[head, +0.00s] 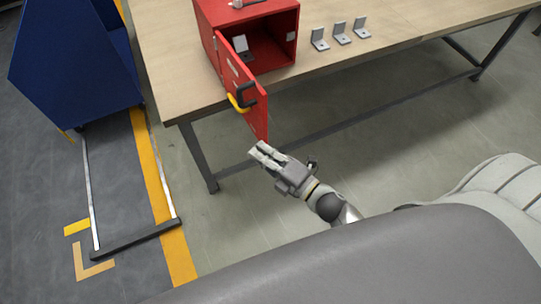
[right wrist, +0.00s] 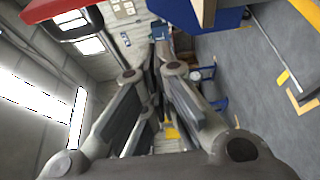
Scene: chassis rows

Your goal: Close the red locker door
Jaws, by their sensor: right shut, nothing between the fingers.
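The red locker (head: 254,40) stands on the wooden table in the head view. Its red door (head: 240,85) is swung open toward me, past the table's front edge, with a black handle (head: 246,94) and a yellow piece below it. A grey metal bracket (head: 241,44) sits inside the locker. My right gripper (head: 258,151) is shut and empty, just below the door's lower end, apart from the door as far as I can tell. In the right wrist view its fingers (right wrist: 158,75) are close together, and a red edge (right wrist: 45,8) shows at the top left. My left gripper is not in view.
The wooden table (head: 160,60) has a front edge and grey legs behind the gripper. Several grey brackets (head: 341,34) stand on it right of the locker. A dark blue cabinet (head: 70,60) stands at the left. The floor before the table is clear.

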